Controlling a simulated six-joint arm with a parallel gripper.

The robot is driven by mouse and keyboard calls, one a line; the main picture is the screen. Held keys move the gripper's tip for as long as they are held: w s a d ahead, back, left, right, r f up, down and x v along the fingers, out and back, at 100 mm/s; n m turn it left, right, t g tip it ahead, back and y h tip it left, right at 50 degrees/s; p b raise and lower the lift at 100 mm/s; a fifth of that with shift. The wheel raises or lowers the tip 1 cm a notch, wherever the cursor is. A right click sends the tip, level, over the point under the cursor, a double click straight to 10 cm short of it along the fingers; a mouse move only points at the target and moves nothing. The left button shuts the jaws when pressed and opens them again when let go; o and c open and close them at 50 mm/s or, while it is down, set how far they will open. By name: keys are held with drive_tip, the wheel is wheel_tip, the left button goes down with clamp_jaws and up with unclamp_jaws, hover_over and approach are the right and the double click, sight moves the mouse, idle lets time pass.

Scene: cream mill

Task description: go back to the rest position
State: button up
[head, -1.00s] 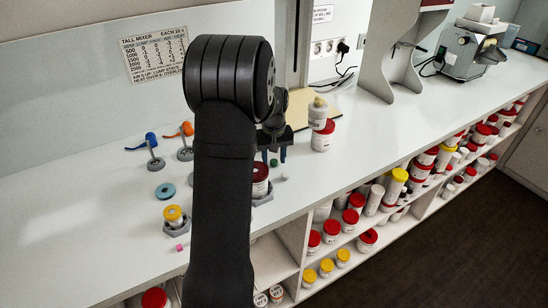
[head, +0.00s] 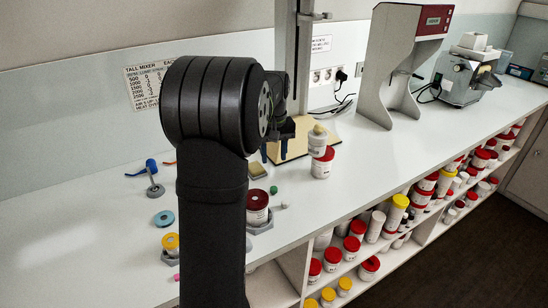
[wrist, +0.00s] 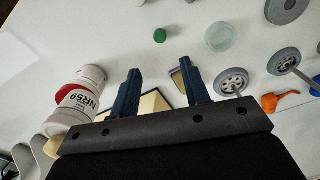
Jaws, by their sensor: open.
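My gripper (head: 276,152) is open, with nothing between its two dark blue fingers. In the head view it shows just right of my arm's large joint, in front of the tan stand base. In the wrist view the open fingers (wrist: 160,88) point over the white bench. My arm hides part of the bench.
Stacked white jars (head: 321,155) stand close to the gripper's right. A stand with a tan base (head: 300,140) is behind. Shelves of jars (head: 400,205) run along the front.

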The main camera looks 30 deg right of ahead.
sight(274, 188)
wheel_tip(274, 188, down, 12)
drive_tip(key=shift+f, duration=0.15)
wheel_tip(274, 188, up, 3)
drive_tip(key=shift+f, duration=0.2)
drive_tip(key=shift+r, duration=0.8)
